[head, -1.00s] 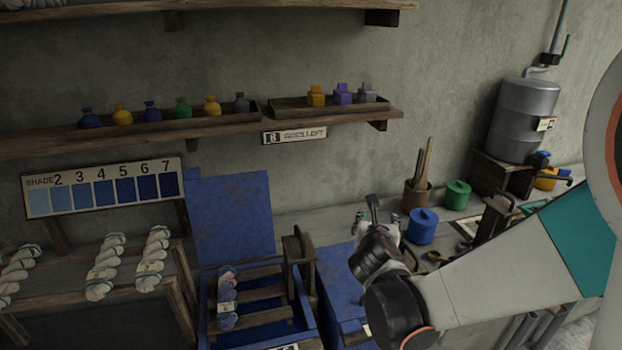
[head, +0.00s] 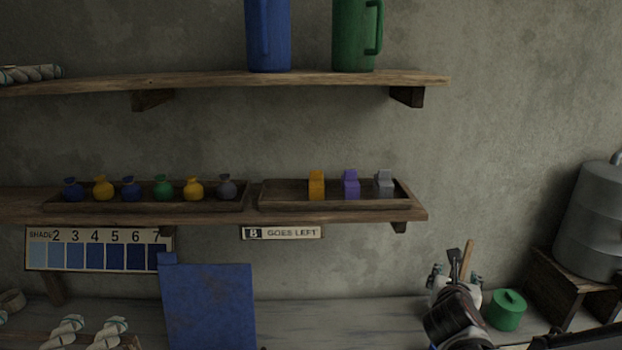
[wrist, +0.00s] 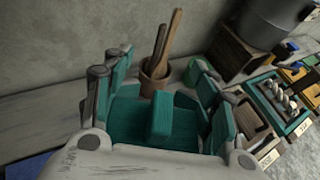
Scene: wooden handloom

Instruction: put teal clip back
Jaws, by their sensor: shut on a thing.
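The teal clip (wrist: 160,120) is between the fingers of my gripper (wrist: 158,88) in the wrist view, and the gripper is shut on it. In the head view my gripper (head: 455,268) is at the lower right, in front of the wall and left of a green lidded pot. The clip cannot be made out there. An orange clip (head: 316,185), a purple clip (head: 351,184) and a grey clip (head: 384,183) stand in a row in the right wooden tray (head: 285,202) on the middle shelf. The tray has bare room at its left end.
The left tray (head: 150,207) holds several small coloured bags. A sign (head: 282,232) reading "GOES LEFT" hangs under the shelf. Jugs (head: 267,35) stand on the upper shelf. The green pot (head: 508,310) and a metal tank (head: 592,225) are at the right.

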